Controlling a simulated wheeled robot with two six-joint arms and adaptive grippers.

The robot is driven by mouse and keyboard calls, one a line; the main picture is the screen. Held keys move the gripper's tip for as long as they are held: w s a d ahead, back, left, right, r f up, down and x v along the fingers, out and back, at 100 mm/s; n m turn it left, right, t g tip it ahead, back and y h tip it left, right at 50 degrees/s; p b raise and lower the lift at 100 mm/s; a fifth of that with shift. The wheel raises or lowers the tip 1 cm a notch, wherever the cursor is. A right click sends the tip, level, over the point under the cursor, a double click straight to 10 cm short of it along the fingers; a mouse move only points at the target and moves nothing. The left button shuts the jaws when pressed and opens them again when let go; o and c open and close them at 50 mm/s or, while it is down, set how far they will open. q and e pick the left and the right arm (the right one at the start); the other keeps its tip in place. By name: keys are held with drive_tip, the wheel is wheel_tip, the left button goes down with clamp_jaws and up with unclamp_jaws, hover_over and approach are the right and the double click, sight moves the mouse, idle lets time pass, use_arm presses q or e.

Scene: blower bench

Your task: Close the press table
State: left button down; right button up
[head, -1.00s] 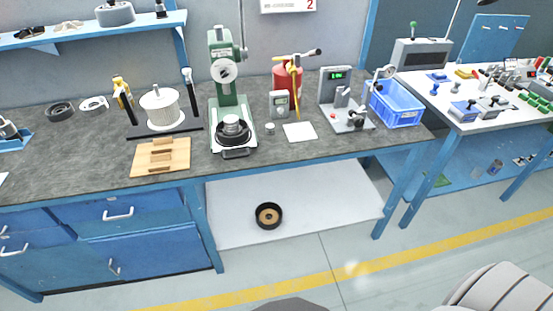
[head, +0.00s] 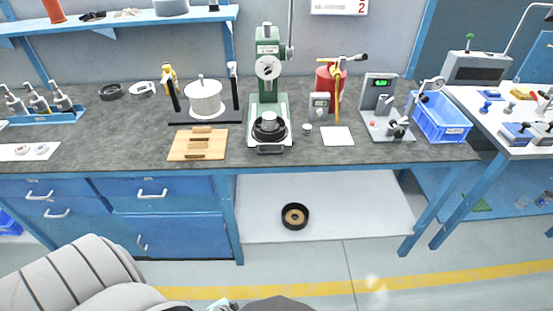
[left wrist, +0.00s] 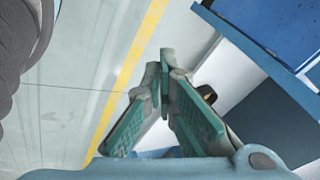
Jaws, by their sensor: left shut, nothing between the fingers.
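The green press (head: 267,66) stands on the bench at the middle of the head view. Its pale press table (head: 284,142) sticks out at the front, with a dark handle (head: 270,150) on its front edge. A black ring-like holder with a grey metal part (head: 269,122) sits on the table, in front of the press column. My left gripper (left wrist: 166,62) is shut and empty in the left wrist view, over the floor and well away from the press. Only a small piece of it may show at the bottom edge of the head view. My right gripper is out of view.
A wooden block tray (head: 180,155) and a white filter on a black stand (head: 204,98) are left of the press. A small meter (head: 319,106), a white sheet (head: 337,137) and a gauge stand (head: 384,120) are right. A black ring (head: 295,216) lies on the lower shelf.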

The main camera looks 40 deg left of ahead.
use_arm(q)
drive_tip(key=w+a+r+m+t+y, duration=0.2)
drive_tip(key=w+a+r+m+t, duration=0.1)
drive_tip(key=w+r, duration=0.7)
drive_tip(key=m+t+y, duration=0.4)
drive_tip(key=t, duration=0.2)
approach(258, 152)
drive_tip(key=b+x, duration=0.2)
drive_tip(key=x, duration=0.3)
drive_tip(key=shift+w+a+f+b, duration=0.1)
drive_tip(key=shift+w+f+b, duration=0.05)
drive_tip(key=shift+b, duration=0.15)
drive_tip(key=shift+w+a, duration=0.2)
drive_tip(key=shift+w, duration=0.15)
